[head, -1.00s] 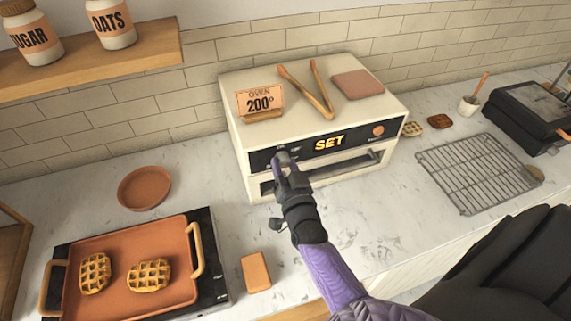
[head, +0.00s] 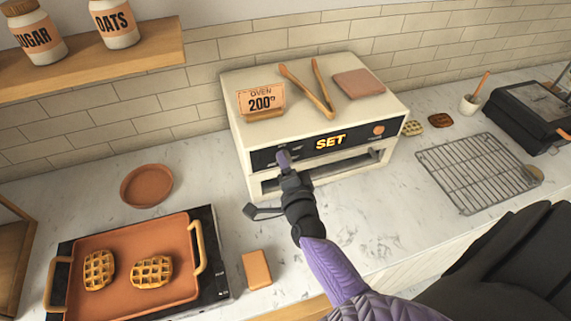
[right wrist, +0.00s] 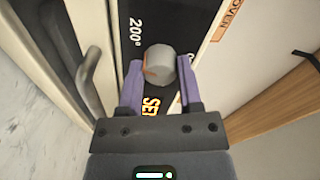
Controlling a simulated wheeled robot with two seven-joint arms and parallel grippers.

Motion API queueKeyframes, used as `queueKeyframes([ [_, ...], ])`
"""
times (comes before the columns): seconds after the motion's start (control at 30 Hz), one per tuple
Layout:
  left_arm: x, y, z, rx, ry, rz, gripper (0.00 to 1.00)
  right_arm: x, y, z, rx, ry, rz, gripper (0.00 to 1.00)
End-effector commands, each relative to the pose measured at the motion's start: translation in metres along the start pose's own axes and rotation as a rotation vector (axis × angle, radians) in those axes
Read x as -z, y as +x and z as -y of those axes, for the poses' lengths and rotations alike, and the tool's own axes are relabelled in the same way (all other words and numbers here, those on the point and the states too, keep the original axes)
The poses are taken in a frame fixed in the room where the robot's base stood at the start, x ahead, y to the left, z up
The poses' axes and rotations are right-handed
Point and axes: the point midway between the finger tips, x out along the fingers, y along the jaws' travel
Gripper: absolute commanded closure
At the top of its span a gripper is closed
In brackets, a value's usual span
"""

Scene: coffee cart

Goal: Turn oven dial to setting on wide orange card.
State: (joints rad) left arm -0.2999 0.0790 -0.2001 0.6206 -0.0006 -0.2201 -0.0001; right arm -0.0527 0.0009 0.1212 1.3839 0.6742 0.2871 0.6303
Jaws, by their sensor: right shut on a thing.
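The oven (head: 240,140) is a cream box with a black front panel. Its display (head: 330,142) glows "SET". The wide orange card (head: 262,101) on the oven's top reads "OVEN 200°". My right gripper (head: 284,162) is at the left part of the panel and hides the dial in the head view. In the right wrist view, the grey round dial (right wrist: 160,62) sits between the purple fingers of my right gripper (right wrist: 160,86), which is shut on it. An orange mark shows on the dial, and a "200°" label (right wrist: 136,30) is printed beside it. My left gripper is out of view.
Wooden tongs (head: 308,88) and a reddish square pad (head: 358,84) lie on the oven. The oven handle (right wrist: 90,80) is close to the gripper. An orange tray (head: 130,290) with two waffles is at the left front. A wire rack (head: 480,170) lies right.

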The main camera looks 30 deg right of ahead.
Motion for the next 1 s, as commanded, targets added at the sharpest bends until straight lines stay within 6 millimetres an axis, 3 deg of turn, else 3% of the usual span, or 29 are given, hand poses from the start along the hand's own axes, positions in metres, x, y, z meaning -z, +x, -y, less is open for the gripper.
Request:
queueKeyframes([
  [0.4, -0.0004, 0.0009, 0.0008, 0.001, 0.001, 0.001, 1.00, -0.0004, -0.0004, 0.0001, -0.013, 0.205, 0.009, 1.00],
  [1.0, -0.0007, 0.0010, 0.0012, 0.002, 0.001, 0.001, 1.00, -0.0002, -0.0004, 0.0002, -0.016, 0.248, 0.010, 1.00],
])
